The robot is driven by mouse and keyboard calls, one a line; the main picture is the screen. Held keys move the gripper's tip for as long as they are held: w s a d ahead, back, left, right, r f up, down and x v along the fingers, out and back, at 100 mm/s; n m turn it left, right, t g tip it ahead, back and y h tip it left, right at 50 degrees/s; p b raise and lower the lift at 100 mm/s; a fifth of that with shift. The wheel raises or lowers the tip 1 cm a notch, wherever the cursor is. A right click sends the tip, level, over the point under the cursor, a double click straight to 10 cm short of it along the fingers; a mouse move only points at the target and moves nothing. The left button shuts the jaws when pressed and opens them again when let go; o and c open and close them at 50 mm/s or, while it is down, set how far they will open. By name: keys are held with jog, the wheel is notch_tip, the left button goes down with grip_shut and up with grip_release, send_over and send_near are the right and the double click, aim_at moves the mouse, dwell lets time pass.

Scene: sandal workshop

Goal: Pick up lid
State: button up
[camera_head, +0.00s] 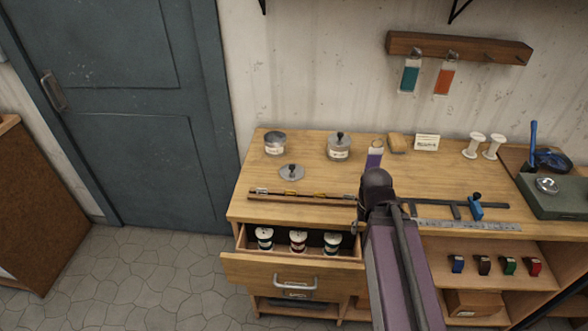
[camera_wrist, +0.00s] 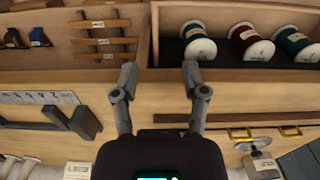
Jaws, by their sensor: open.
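A round grey metal lid (camera_head: 291,172) with a dark knob lies flat on the workbench, left of the middle, in the head view. Behind it stand an open tin (camera_head: 275,147) and a second tin (camera_head: 339,153) with a knobbed lid on it. My gripper (camera_wrist: 159,76) is open and empty in the wrist view, its two fingers spread over the bench's front edge near the drawer. In the head view my arm hides most of the gripper, which is to the right of the loose lid.
An open drawer (camera_head: 291,268) holds several thread spools. A long dark strip (camera_head: 303,198) lies along the bench front, and a steel ruler (camera_head: 468,225) lies further right. Small white spools (camera_head: 474,146) stand at the back. The bench around the loose lid is mostly clear.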

aim_at(291, 166)
jog(key=shift+o, duration=0.4)
jog(key=shift+d, duration=0.15)
jog(key=shift+o, duration=0.9)
jog(key=shift+w+r, duration=0.15)
jog(key=shift+w, duration=0.15)
jog(key=shift+m+t, duration=0.3)
jog(key=shift+m, duration=0.4)
jog(key=w+a+r+p, duration=0.2)
jog(key=w+a, duration=0.1)
jog(key=w, duration=0.1)
jog(key=w+a+r+p, duration=0.2)
jog(key=w+a+p, duration=0.1)
jog(key=w, duration=0.2)
jog(key=w+a+r+p, duration=0.2)
jog(key=w+r, duration=0.1)
jog(key=w, duration=0.1)
jog(key=shift+w+a, duration=0.15)
jog(key=shift+a, duration=0.25)
jog(key=w+a+r+p, duration=0.3)
jog(key=w+a, duration=0.2)
jog(key=a, duration=0.2)
jog(key=w+a+r+m+p, duration=0.1)
jog(key=w+a+r+p, duration=0.2)
jog(key=w+a, duration=0.2)
jog(key=shift+w+a+t, duration=0.35)
jog(key=shift+a+t, duration=0.05)
jog(key=shift+a, duration=0.55)
jog(key=shift+f, duration=0.1)
